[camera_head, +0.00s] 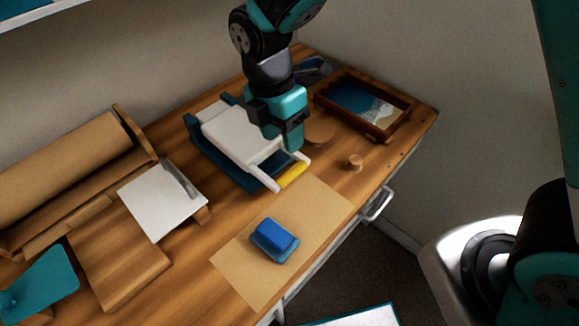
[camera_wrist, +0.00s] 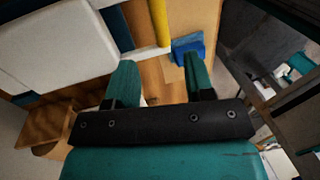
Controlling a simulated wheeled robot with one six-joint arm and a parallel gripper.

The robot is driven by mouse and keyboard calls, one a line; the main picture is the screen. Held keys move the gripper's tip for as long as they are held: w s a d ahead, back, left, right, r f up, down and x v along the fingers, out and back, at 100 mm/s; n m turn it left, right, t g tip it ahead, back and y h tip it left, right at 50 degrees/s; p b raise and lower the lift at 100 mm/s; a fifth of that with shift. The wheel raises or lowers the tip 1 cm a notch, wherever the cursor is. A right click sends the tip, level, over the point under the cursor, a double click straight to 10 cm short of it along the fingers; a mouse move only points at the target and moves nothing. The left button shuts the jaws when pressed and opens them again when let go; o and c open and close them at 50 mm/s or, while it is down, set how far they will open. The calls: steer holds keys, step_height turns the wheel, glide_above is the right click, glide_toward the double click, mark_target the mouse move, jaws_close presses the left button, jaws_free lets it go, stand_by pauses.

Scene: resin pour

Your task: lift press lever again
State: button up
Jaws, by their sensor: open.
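The press (camera_head: 226,160) has a white top plate and a teal base, and stands on the wooden table. Its lever, a yellow grip (camera_head: 293,175) between two white arms, sits low at the press's front edge. My gripper (camera_head: 291,146) is above the press's right side, behind the yellow grip and apart from it. In the wrist view the open fingers (camera_wrist: 158,68) are empty, with wood between them. The yellow grip (camera_wrist: 159,22) lies ahead of the fingers and the white plate (camera_wrist: 60,45) is to the left.
A blue block (camera_head: 276,235) rests on tan paper (camera_head: 240,262) before the press. A framed picture (camera_head: 398,119) and a small wooden knob (camera_head: 355,161) are at the right. A white sheet (camera_head: 152,202), wooden board (camera_head: 115,262) and brown roll (camera_head: 70,160) lie left.

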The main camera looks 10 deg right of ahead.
mark_target(290, 171)
steer(key=f, duration=0.3)
steer(key=s+f, duration=0.1)
steer(key=f, duration=0.2)
steer(key=d+f, duration=0.1)
steer(key=f, duration=0.2)
steer(key=shift+s, duration=0.25)
steer(key=shift+r, duration=0.1)
jaws_close()
